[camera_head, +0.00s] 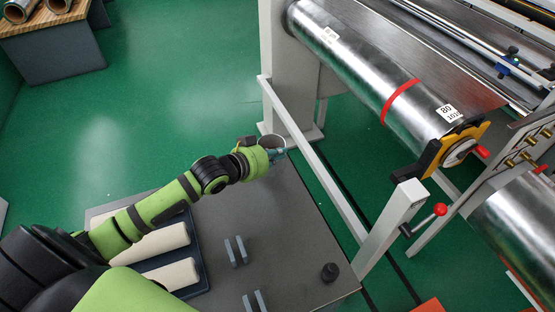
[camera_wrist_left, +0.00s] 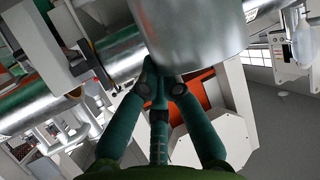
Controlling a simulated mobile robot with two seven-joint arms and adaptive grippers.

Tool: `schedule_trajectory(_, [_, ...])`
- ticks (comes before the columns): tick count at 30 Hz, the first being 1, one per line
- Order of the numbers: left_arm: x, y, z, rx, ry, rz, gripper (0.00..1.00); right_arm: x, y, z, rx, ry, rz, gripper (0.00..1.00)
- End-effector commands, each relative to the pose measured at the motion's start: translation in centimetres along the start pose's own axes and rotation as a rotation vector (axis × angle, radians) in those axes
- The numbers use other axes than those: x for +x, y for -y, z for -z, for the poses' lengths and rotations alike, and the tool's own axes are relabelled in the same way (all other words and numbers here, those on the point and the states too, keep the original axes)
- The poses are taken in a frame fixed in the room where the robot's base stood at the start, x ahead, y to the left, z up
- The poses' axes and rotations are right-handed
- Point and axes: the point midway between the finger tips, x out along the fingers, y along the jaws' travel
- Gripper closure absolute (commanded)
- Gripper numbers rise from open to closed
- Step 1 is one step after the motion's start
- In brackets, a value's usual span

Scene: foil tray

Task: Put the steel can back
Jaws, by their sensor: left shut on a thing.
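The steel can (camera_head: 271,141) is at the far edge of the grey bench in the head view, with its open round rim facing up. My left gripper (camera_head: 275,153) is shut on it. In the left wrist view the can's shiny wall (camera_wrist_left: 190,28) fills the top middle, and the fingers of my left gripper (camera_wrist_left: 165,78) meet its lower edge. The head view does not clearly show whether the can touches the bench, as the gripper and arm hide its lower part. My right gripper is not in view.
The grey bench (camera_head: 285,222) holds a dark tray (camera_head: 203,262) with cream rolls, upright blue-grey plates (camera_head: 236,251) and a black knob (camera_head: 330,272). A white machine frame (camera_head: 315,165) with a large steel roller (camera_head: 365,70) stands close beyond the bench. The bench's right half is mostly clear.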

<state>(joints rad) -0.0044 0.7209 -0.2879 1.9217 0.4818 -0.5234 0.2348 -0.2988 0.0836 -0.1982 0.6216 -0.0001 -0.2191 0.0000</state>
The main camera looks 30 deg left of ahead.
Motion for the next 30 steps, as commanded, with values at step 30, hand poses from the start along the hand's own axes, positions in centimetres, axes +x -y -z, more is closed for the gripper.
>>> schedule_trajectory(30, [1.6, -0.1, -3.5, -0.001, 0.004, -0.002, 0.70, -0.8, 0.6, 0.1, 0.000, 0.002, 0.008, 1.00])
